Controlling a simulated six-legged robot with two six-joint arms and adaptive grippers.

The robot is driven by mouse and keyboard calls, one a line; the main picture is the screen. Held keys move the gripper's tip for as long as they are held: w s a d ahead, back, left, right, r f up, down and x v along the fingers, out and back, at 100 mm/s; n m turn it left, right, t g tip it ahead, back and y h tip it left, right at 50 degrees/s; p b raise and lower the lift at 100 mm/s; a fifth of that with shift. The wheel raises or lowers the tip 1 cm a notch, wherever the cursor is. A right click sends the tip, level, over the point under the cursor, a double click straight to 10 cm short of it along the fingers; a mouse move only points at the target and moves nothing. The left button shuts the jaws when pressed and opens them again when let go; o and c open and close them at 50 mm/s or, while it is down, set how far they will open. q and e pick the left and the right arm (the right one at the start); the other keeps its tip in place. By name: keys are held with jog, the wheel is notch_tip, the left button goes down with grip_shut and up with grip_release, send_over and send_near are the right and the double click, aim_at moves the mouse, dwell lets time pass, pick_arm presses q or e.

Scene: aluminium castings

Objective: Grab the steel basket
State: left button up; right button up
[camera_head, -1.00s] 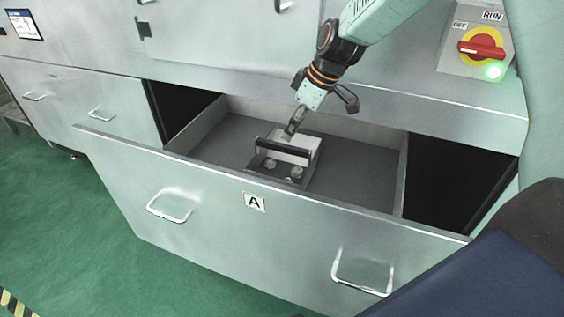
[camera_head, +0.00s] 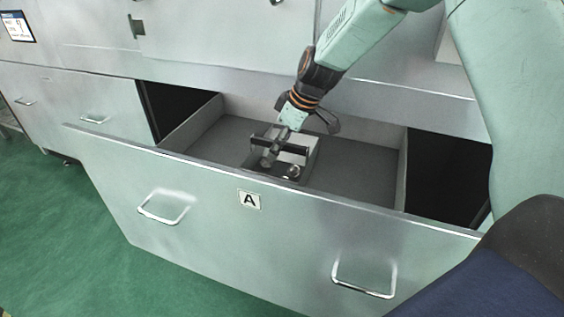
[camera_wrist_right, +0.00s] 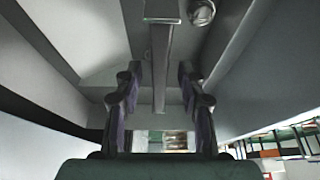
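The steel basket (camera_head: 312,160) stands in the open drawer, with a dark bar handle (camera_head: 297,150) across its top and round metal castings (camera_head: 292,172) inside. My right gripper (camera_head: 268,160) is at the handle and hides part of it and of the basket. In the right wrist view the handle bar (camera_wrist_right: 160,60) runs between the two fingers of my right gripper (camera_wrist_right: 160,78). A gap shows on each side of the bar, so the gripper is open. A casting (camera_wrist_right: 201,12) shows at the top. My left gripper is not in view.
The drawer (camera_head: 360,175), marked with an A label (camera_head: 249,200), is pulled out; its front panel and side walls surround the basket. The drawer floor is bare to the left and right of the basket. The cabinet front (camera_head: 220,60) rises behind.

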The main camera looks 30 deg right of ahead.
jog(key=shift+w+f, duration=0.1)
jog(key=shift+f, duration=0.25)
dwell(0.4)
jog(key=shift+c, duration=0.4)
grip_shut()
jog(key=shift+r, duration=0.1)
